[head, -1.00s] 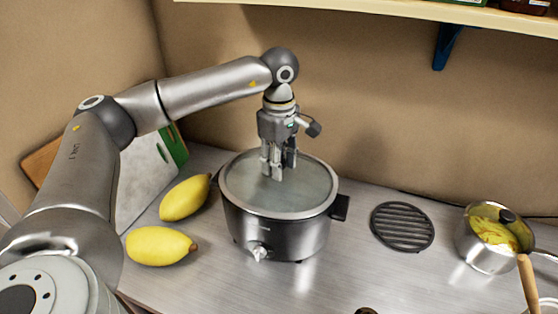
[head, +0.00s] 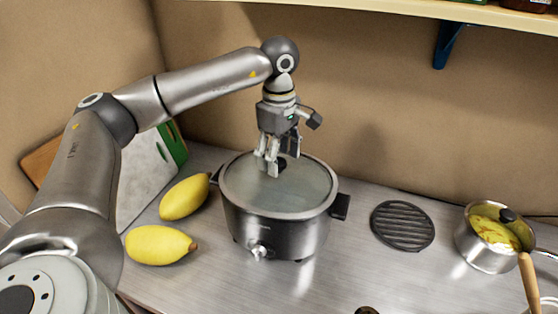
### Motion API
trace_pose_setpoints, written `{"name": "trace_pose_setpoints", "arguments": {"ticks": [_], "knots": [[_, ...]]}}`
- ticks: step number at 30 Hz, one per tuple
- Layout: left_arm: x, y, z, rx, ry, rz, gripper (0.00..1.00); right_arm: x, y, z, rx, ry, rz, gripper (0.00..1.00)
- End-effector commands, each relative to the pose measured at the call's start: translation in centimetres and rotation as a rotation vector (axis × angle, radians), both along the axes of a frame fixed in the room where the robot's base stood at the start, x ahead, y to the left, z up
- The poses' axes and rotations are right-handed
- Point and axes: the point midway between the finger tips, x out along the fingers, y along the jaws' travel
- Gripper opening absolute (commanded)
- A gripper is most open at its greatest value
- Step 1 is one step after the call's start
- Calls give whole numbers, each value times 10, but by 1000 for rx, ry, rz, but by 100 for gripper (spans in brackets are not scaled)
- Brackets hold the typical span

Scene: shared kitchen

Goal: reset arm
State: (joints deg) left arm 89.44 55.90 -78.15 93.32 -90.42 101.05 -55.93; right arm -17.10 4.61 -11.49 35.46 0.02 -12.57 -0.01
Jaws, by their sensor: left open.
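My left arm comes in from the left of the head view. Its gripper (head: 274,166) points down above the glass lid of a dark slow cooker (head: 275,235). The gripper is open and holds nothing. The lid (head: 305,185) lies on the cooker, and its dark knob (head: 282,164) shows just behind the fingers. I cannot tell whether the fingertips touch the lid. My right gripper is not in view.
A black round trivet (head: 402,226) and a pot with yellow food (head: 488,245) stand to the right. A shelf (head: 400,10) overhangs at the top.

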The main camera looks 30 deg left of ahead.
Motion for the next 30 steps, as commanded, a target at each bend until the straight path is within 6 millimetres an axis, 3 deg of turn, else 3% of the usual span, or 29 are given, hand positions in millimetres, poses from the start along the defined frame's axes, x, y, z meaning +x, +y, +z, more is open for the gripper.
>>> {"name": "trace_pose_setpoints", "arguments": {"ticks": [6,13,18,30], "knots": [[0,-1,50,-1,-5,-1,62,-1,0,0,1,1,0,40],[0,-1,88,0,-3,0,62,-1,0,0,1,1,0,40],[-1,-1,100,0,-1,-1,62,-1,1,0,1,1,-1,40],[-1,-1,101,0,-2,0,62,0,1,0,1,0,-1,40]]}}
